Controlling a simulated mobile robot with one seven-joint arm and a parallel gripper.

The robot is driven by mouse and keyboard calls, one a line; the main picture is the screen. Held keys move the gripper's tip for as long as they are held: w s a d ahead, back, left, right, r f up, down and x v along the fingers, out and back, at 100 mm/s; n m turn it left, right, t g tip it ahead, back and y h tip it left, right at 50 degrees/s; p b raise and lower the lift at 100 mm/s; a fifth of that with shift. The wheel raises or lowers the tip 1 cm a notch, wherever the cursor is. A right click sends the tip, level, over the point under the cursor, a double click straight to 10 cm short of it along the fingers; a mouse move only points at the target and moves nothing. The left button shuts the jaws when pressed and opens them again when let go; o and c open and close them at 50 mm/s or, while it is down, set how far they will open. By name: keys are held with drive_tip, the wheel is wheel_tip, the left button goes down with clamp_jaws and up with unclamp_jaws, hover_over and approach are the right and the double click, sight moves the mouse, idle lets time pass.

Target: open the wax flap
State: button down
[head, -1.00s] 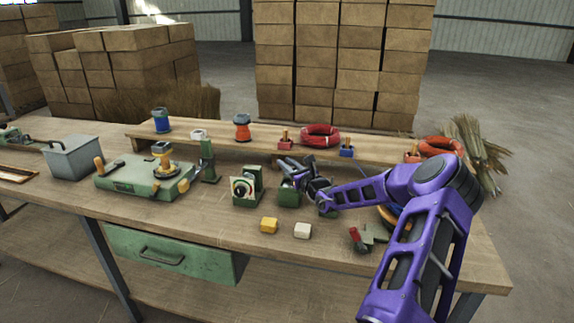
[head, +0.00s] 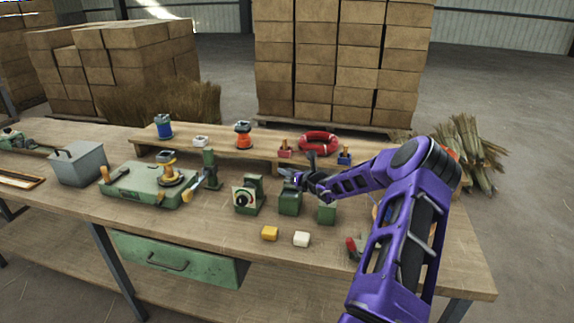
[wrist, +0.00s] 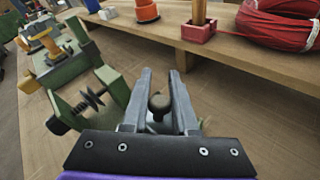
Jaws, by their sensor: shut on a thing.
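A small green box (head: 290,203) stands on the bench near the middle, in front of the raised shelf; I take it for the wax box. My gripper (head: 297,180) is just above it in the head view. In the wrist view my gripper (wrist: 160,90) has its two grey fingers on either side of a dark round knob (wrist: 159,104), shut on it. The flap itself is mostly hidden by the fingers and the black gripper body, so I cannot tell how far it is lifted.
A green block with a round dark fitting (head: 245,197) stands close on the left, and another green block (head: 327,213) on the right. A yellow block (head: 269,233) and a white block (head: 301,239) lie in front. A red coil (head: 320,142) sits on the shelf behind.

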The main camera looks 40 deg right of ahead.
drive_tip(key=shift+w+d+f+m+g+y, duration=0.2)
drive_tip(key=shift+d+f+m+g+y, duration=0.1)
drive_tip(key=shift+m+g+y, duration=0.75)
drive_tip(key=shift+w+d+f+m+g+y, duration=0.15)
drive_tip(key=shift+w+f+m+g+y, duration=0.1)
drive_tip(key=shift+m+g+y, duration=0.8)
drive_tip(key=shift+w+d+f+m+g+y, duration=0.25)
drive_tip(key=shift+m+g+y, duration=0.4)
drive_tip(key=shift+g, duration=0.75)
drive_tip(key=shift+s+f+m+g, duration=0.1)
drive_tip(key=shift+m+g, duration=0.15)
drive_tip(key=shift+g, duration=0.05)
drive_tip(key=c, duration=0.7)
unclamp_jaws()
drive_tip(key=v, duration=1.1)
drive_tip(key=p+v, duration=0.1)
drive_tip(key=v, duration=0.5)
drive_tip(key=shift+s+d, duration=0.15)
drive_tip(key=shift+d, duration=0.2)
